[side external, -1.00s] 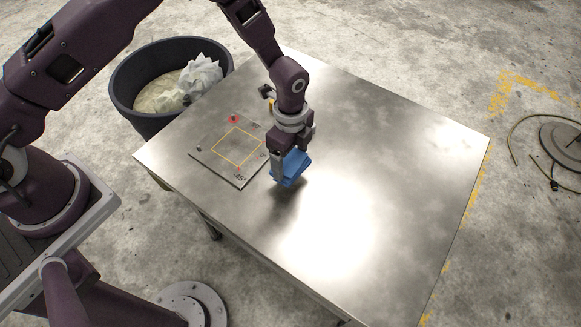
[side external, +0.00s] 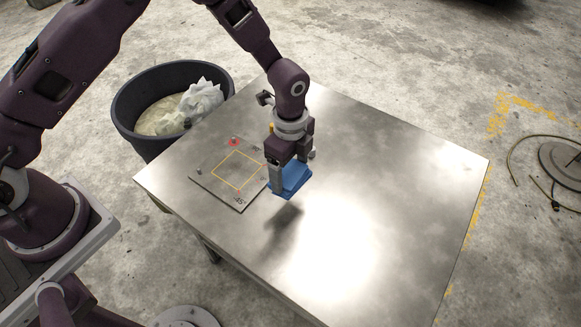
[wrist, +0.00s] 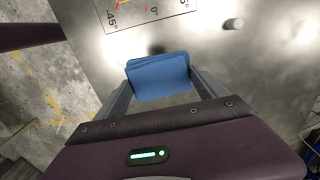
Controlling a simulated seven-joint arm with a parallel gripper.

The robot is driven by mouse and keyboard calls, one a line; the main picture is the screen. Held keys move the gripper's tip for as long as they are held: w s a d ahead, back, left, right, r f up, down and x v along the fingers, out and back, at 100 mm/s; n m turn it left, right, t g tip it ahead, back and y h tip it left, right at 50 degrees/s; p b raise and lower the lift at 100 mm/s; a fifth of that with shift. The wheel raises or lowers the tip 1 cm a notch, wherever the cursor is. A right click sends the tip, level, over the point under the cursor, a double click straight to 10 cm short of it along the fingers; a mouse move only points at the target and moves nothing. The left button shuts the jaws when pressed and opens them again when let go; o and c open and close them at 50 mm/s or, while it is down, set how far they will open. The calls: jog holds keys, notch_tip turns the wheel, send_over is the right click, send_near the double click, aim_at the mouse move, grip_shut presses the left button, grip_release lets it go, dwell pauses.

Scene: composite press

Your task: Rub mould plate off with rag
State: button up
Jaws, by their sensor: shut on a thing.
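The mould plate (side external: 212,188) is a flat grey plate on the metal table, with a yellow outlined square, red marks and small pegs. Part of it, with angle markings, shows at the top of the wrist view (wrist: 175,20). My gripper (side external: 284,186) is shut on a folded blue rag (side external: 292,179). The rag also shows between the two fingers in the wrist view (wrist: 158,77). The gripper holds the rag above the table, just right of the plate's edge in the side view. A shadow lies on the table below it, apart from the rag.
The metal table (side external: 400,190) is bare to the right of the rag. A dark bin (side external: 128,115) with crumpled pale cloth (side external: 200,98) stands behind the table's left side. A small grey cylinder (wrist: 233,23) stands beside the plate.

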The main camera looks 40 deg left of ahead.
jog(key=a+f, duration=0.3)
jog(key=a, duration=1.9)
jog(key=shift+s+f, duration=0.15)
jog(key=shift+f, duration=2.25)
jog(key=shift+f, duration=0.6)
